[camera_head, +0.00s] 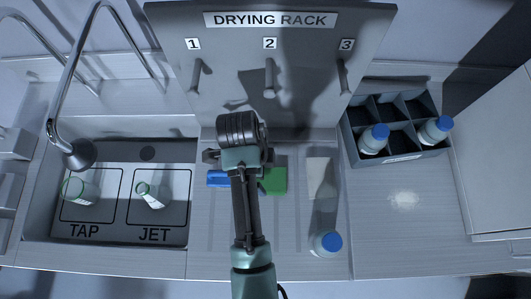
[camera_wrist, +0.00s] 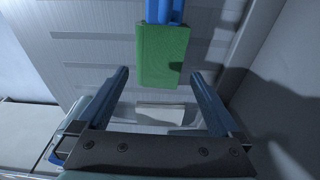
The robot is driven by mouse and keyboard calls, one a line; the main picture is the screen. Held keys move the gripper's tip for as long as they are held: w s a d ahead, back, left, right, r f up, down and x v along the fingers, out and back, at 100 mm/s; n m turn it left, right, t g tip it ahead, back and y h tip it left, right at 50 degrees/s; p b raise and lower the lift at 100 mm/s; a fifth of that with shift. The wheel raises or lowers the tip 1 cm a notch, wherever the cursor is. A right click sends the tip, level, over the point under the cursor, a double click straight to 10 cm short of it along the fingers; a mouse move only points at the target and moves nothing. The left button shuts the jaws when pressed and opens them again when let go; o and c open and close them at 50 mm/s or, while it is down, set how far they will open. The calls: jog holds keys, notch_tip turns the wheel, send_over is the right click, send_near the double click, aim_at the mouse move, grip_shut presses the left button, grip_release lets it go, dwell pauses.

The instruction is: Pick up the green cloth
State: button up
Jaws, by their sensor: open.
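The green cloth (camera_head: 275,181) lies flat on the ribbed counter, partly covered by my arm in the head view. In the wrist view the green cloth (camera_wrist: 163,55) is a flat rectangle just beyond my fingertips. My gripper (camera_wrist: 160,73) is open and empty, its two blue fingers spread apart above the counter. In the head view my arm and wrist hide most of the gripper.
A blue item (camera_head: 217,179) adjoins the green cloth, and a pale cloth (camera_head: 320,176) lies right of it. A blue-capped bottle (camera_head: 328,243) stands at the front. The drying rack (camera_head: 270,20) rises behind; a bottle crate (camera_head: 403,157) is right, the sink (camera_head: 120,235) left.

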aim_at(274, 183)
jog(key=shift+d+f+p, duration=0.15)
jog(key=shift+f+p, duration=0.2)
jog(key=shift+f, duration=1)
jog(key=shift+d+f+p, duration=0.15)
jog(key=shift+f+p, duration=0.15)
jog(key=shift+f, duration=1)
jog(key=c, duration=1.2)
